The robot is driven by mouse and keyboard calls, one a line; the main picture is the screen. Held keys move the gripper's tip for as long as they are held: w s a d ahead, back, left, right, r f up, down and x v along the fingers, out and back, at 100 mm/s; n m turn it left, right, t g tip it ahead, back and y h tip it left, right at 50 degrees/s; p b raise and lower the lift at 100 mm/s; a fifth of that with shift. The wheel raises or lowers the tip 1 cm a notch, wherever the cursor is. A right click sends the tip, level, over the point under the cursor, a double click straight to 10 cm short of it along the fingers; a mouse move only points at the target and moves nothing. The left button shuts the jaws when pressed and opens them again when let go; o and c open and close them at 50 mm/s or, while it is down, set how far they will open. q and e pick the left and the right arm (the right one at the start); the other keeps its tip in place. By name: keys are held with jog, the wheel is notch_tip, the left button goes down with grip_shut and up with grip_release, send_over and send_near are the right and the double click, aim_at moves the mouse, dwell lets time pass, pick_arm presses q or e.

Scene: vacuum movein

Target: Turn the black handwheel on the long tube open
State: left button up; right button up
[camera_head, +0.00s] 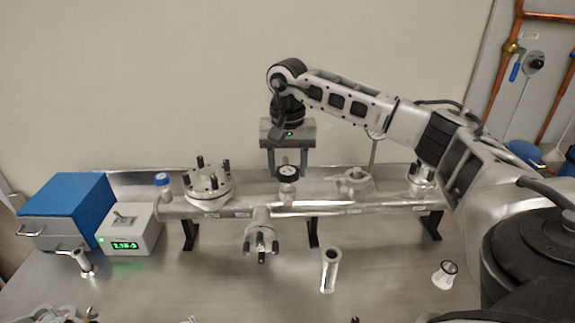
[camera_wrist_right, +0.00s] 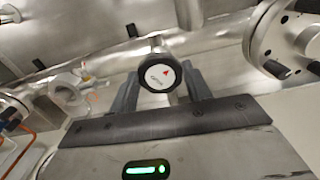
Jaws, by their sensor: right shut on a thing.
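The long tube (camera_head: 335,207) lies across the bench on black legs. The black handwheel (camera_head: 288,170) stands on top of it near the middle. In the right wrist view the handwheel (camera_wrist_right: 160,75) has a black rim and a white face with a red arrow and small lettering. My right gripper (camera_head: 288,174) reaches down from above, one finger on each side of the handwheel, and is shut on it. The fingers (camera_wrist_right: 162,92) flank the wheel in the wrist view, and the exact contact is hidden there. My left gripper is not in view.
A blue-knobbed valve (camera_head: 162,180) and a bolted flange (camera_head: 208,185) are left of the handwheel. A grey box with a green display (camera_head: 128,232) and a blue case (camera_head: 70,210) stand at left. A short loose tube (camera_head: 329,270) stands in front. The bench between is mostly clear.

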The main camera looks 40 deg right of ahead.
aim_at(288, 171)
jog(key=n, duration=0.5)
jog(key=shift+r+n, duration=0.15)
jog(key=shift+n, duration=2.35)
jog(key=o, duration=1)
jog(key=shift+c, duration=0.2)
notch_tip(288, 171, up, 16)
